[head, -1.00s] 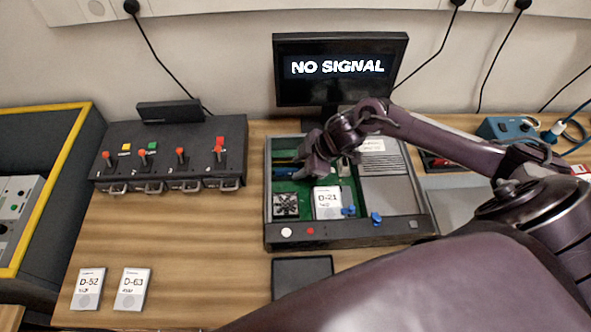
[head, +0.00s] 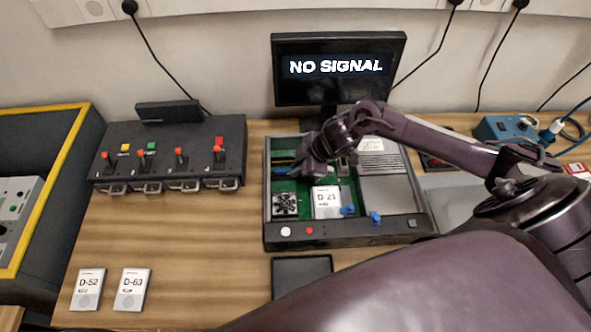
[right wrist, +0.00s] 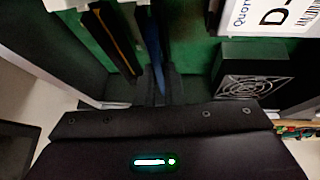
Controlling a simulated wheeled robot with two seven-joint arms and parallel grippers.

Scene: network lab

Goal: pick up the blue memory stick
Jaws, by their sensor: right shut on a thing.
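The blue memory stick (right wrist: 151,42) stands on edge over the green board in the right wrist view, its near end between my right fingertips. My right gripper (right wrist: 158,86) is shut on it. In the head view my right gripper (head: 307,170) is over the left part of the open computer case (head: 345,238), hiding most of the stick. I cannot tell whether the stick is still seated in its slot. My left gripper is not in view.
A dark stick with a yellow edge (right wrist: 118,42) stands close beside the blue one. A fan (right wrist: 243,85) and a D-21 drive (head: 327,203) are nearby in the case. A lever panel (head: 172,150) stands left; D-52 (head: 89,289) and D-63 (head: 132,290) drives lie front left.

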